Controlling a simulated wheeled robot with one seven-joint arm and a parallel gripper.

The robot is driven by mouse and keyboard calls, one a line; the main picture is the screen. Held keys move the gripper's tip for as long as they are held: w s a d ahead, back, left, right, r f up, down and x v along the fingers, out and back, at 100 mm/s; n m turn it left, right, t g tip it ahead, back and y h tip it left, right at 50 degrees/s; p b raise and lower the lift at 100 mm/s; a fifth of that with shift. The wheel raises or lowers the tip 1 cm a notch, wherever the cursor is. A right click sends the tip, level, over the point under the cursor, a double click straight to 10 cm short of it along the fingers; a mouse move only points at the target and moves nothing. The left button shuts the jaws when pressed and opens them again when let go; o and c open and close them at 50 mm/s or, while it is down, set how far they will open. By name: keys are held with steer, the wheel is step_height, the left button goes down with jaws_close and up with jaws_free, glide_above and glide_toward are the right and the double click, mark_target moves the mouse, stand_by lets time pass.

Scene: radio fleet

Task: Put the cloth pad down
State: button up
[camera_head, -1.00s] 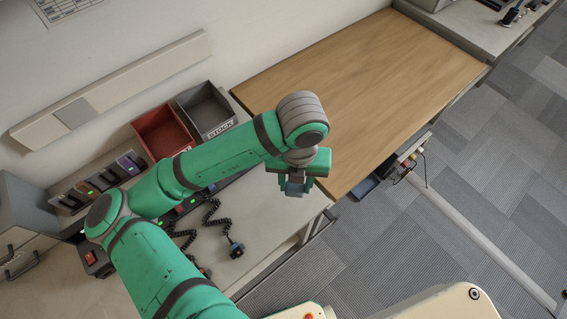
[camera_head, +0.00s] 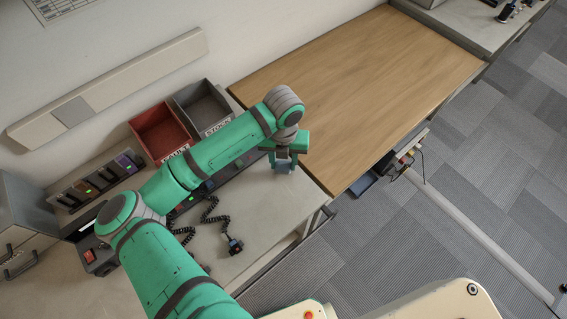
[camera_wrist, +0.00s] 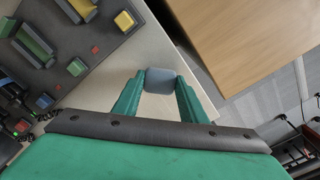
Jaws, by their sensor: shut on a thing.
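My gripper (camera_head: 284,164) is over the pale grey worktop (camera_head: 262,205), close to the edge of the wooden table. In the wrist view its green fingers (camera_wrist: 160,90) are shut on a small blue-grey cloth pad (camera_wrist: 160,80). The pad (camera_head: 284,169) also shows in the head view, just below the fingers. I cannot tell whether the pad touches the worktop or hangs a little above it.
A wooden table (camera_head: 370,80) adjoins on the right, bare. A red bin (camera_head: 160,133) and a grey STOCK bin (camera_head: 203,106) stand at the back. Coiled cords with a dark plug (camera_head: 235,246) lie left of my gripper. Devices in a charger rack (camera_head: 100,180) stand far left.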

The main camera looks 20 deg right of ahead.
mark_target(283, 164)
steer(key=shift+f, duration=0.8)
steer(key=shift+f, duration=0.15)
steer(key=o, duration=1.1)
step_height(283, 164, up, 12)
steer(key=shift+r, duration=0.2)
